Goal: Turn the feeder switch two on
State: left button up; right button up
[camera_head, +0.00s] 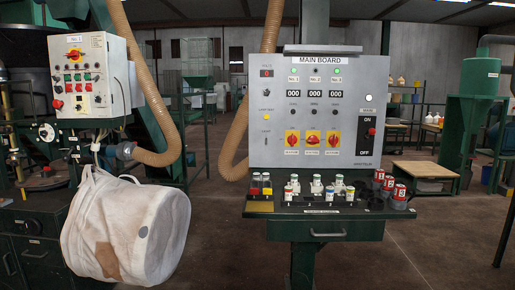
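The grey main board (318,110) stands upright at the centre, with columns labelled No. 1, No. 2 and No. 3. Green lamps show above the left and right columns; the middle lamp looks dimmer. Neither of my grippers is in view.
A shelf (315,210) below the board holds several small bottles and red cans. A white hanging bag (125,228) and a smaller control panel (88,75) are at left. A tan hose (238,140) runs beside the board.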

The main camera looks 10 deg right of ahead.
aim_at(313, 139)
jog(key=u, duration=2.5)
jog(key=i, duration=0.15)
jog(key=z, duration=1.45)
jog(key=i, duration=1)
jog(key=z, duration=0.4)
